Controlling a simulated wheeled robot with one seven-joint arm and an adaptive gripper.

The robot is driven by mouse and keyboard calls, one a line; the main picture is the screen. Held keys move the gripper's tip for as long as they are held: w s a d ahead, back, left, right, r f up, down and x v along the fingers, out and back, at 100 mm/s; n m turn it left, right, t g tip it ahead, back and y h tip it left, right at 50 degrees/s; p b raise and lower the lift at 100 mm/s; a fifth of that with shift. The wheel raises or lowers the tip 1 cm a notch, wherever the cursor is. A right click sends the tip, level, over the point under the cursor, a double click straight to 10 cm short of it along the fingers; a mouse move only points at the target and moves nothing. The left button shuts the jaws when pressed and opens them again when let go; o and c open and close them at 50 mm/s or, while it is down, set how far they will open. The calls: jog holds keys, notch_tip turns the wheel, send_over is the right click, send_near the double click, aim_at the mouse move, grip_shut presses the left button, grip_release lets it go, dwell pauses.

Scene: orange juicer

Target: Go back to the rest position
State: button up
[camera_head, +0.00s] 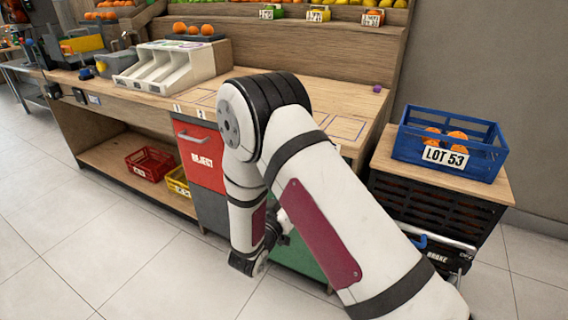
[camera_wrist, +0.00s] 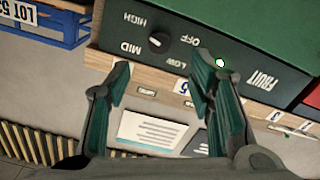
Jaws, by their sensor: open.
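My gripper (camera_wrist: 161,70) is open, with its two green-padded fingers spread and nothing between them. In the wrist view, the fingers point toward a green front panel (camera_wrist: 225,62) that appears upside down. The panel has a black dial (camera_wrist: 158,42) marked OFF, LOW, MID and HIGH. The dial lies just beyond the fingertips; I cannot tell how far the gap is. In the head view, my arm bends high over the counter front and its lower part hangs down before the cabinets. The gripper there is mostly hidden behind my arm.
The wooden counter (camera_head: 338,95) has a white bin unit (camera_head: 165,68) on it. A red REJECT front (camera_head: 199,152) is left of my arm. A blue LOT 53 crate (camera_head: 452,142) with oranges stands on a cart at right. Floor (camera_head: 110,255) at left is clear.

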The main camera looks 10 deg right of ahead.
jog(key=s+d+r+m+g+h, duration=0.1)
jog(key=s+d+r+g+h, duration=0.2)
jog(key=s+d+r+g, duration=0.35)
jog(key=s+d+r+m+g+h, duration=0.2)
jog(key=s+d+r+g, duration=0.1)
jog(key=d+r, duration=0.6)
jog(key=s+d+r+g+y, duration=0.2)
jog(key=s+r+g, duration=0.1)
jog(key=s, duration=0.5)
jog(key=s+d+r+g+y, duration=0.2)
jog(key=s+r+g, duration=0.15)
jog(key=s, duration=0.45)
jog(key=s+a+f+n+t+y, duration=0.1)
jog(key=s+a+n+y, duration=0.2)
jog(key=s+a+y, duration=0.45)
jog(key=s+a+n+t+y, duration=0.1)
jog(key=s+a+n+y, duration=0.25)
jog(key=s, duration=0.75)
notch_tip(320, 180, up, 19)
jog(key=a+t+p, duration=0.1)
jog(key=t+p, duration=0.2)
jog(key=p, duration=1.4)
jog(key=shift+w+a+t+y+p, duration=0.2)
jog(key=shift+a+t+y+p, duration=0.05)
jog(key=shift+t+y+p, duration=0.1)
